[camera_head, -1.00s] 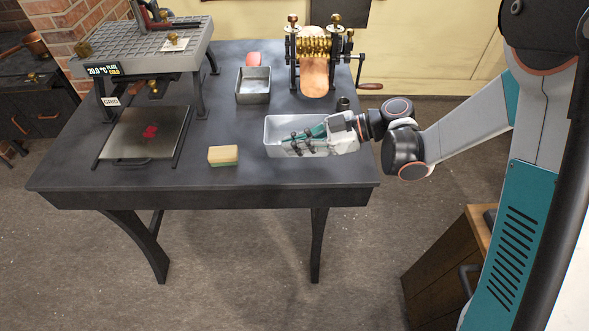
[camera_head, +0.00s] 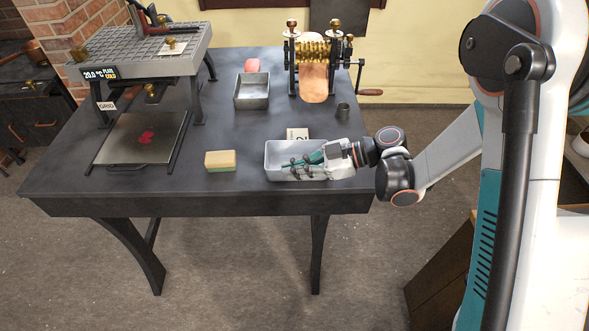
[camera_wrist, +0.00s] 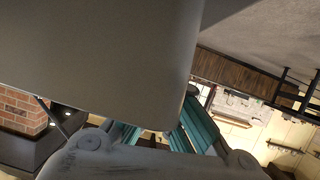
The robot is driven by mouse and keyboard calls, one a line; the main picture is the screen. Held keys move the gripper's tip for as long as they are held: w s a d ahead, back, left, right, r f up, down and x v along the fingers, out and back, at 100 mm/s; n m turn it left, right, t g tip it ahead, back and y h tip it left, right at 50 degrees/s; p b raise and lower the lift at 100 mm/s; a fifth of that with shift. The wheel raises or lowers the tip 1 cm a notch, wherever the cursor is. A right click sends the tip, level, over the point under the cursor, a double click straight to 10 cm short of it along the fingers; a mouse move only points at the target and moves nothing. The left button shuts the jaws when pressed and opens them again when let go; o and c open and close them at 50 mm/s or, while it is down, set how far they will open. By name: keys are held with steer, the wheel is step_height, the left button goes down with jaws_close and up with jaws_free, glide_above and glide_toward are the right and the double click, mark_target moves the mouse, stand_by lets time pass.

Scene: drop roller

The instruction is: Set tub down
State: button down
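The pale grey tub (camera_head: 274,174) is near the front right of the dark table. My gripper (camera_head: 303,163) reaches in from the right, its teal fingers at the tub and pointing left. The fingers appear closed on the tub; their exact contact is hard to see. A large grey surface, which looks like the tub (camera_wrist: 100,60), fills the upper left of the wrist view. The gripper's teal fingers (camera_wrist: 158,133) show below it, with their tips partly hidden. I cannot tell whether the tub's base touches the table.
A yellow and green sponge (camera_head: 220,160) lies left of the tub. A label card (camera_head: 297,133) is just behind it, a small dark cup (camera_head: 342,112) behind right. A metal tray (camera_head: 252,92) and a brass roller machine (camera_head: 314,52) stand farther back. The table's front edge (camera_head: 200,203) is close.

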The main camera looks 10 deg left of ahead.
steer(key=c, duration=1.8)
jaws_free()
steer(key=shift+d+r, duration=0.15)
steer(key=p+v, duration=0.3)
steer(key=v, duration=0.8)
steer(key=shift+d+p, duration=0.35)
steer(key=shift+r, duration=0.25)
